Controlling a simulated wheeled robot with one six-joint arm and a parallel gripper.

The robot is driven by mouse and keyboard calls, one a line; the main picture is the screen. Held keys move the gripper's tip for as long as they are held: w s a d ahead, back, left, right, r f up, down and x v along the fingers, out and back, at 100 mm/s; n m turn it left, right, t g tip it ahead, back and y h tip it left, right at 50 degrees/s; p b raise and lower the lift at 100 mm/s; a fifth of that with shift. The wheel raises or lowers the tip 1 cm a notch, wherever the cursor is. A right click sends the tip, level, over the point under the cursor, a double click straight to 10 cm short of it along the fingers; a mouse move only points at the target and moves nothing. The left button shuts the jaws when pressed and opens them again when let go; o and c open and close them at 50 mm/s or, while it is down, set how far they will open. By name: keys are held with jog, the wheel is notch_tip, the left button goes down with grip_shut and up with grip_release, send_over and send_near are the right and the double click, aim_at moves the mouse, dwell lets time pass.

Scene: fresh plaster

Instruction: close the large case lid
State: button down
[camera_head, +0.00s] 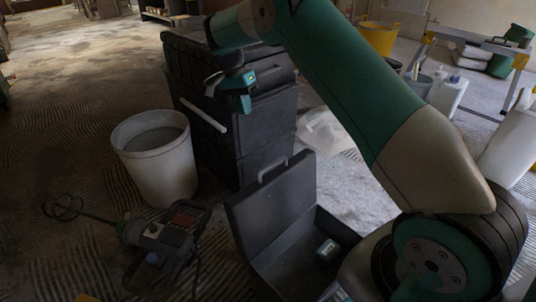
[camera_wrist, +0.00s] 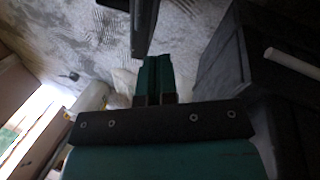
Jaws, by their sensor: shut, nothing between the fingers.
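The large dark case (camera_head: 300,262) lies open on the floor at the bottom middle of the head view. Its lid (camera_head: 276,205) stands up steeply, with a light grey handle on its top edge. A small item lies inside the case. My gripper (camera_head: 246,103) is shut and empty, above and a little left of the lid and apart from it, in front of the black stack. In the wrist view my gripper (camera_wrist: 154,60) shows its teal fingers together. A dark edge above them there may be the lid; I cannot tell.
The black stack of boxes (camera_head: 265,125) stands right behind the case; its pale bar (camera_wrist: 292,64) shows in the wrist view. A white bucket (camera_head: 158,165) and a power mixer (camera_head: 165,240) are on the left. A yellow tub (camera_head: 379,40) is far back.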

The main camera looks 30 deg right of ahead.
notch_tip(320, 180, down, 6)
jog(key=w+d+m+g, duration=0.1)
jog(key=w+d+m, duration=0.1)
jog(key=m, duration=0.2)
jog(key=b, duration=1.4)
send_over(272, 170)
jog(key=w, duration=0.2)
jog(key=shift+y, duration=0.3)
jog(key=shift+s+a+f, duration=0.1)
jog(key=shift+a+f, duration=0.05)
jog(key=shift+f, duration=2.25)
jog(key=shift+a+f, duration=0.1)
jog(key=shift+f, duration=2.25)
